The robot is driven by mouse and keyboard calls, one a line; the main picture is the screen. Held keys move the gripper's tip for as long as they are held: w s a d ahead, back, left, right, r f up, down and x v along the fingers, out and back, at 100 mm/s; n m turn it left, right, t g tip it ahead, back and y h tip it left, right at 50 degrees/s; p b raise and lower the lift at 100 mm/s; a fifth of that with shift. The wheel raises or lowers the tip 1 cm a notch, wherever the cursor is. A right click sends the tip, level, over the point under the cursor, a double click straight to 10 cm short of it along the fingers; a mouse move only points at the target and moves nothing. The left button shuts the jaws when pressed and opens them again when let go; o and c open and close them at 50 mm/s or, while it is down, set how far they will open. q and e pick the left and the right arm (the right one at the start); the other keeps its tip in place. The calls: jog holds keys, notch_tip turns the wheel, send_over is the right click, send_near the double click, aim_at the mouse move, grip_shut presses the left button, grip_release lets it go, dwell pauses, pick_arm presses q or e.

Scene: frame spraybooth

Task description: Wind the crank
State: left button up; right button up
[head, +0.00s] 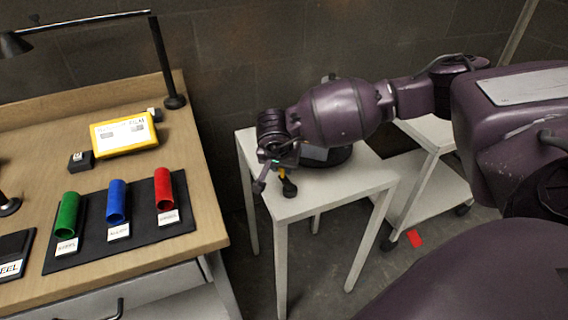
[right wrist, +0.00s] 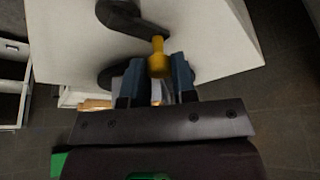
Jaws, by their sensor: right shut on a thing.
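The crank shows in the right wrist view as a dark arm (right wrist: 130,18) with a yellow handle (right wrist: 157,58) at its end. My right gripper (right wrist: 157,82) is shut on the yellow handle, with one finger on each side of it. In the head view my right gripper (head: 276,178) is at the left part of a small white table, and a bit of the yellow handle (head: 282,172) shows beside it. The dark crank base (head: 336,156) on the table is mostly hidden behind my right arm. My left gripper is not in view.
The small white table (head: 300,207) stands right of a wooden workbench (head: 190,150). The bench bears a black mat (head: 140,236) with green, blue and red tubes, a yellow box (head: 124,134) and a lamp (head: 165,70). A white cart (head: 432,190) stands to the right.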

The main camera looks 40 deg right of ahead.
jog(key=shift+a, duration=0.1)
dwell(0.3)
jog(key=o, duration=0.9)
jog(key=p+v, duration=0.1)
jog(key=v, duration=0.9)
jog(key=shift+s+r+p, duration=0.1)
jog(key=shift+r+p, duration=0.3)
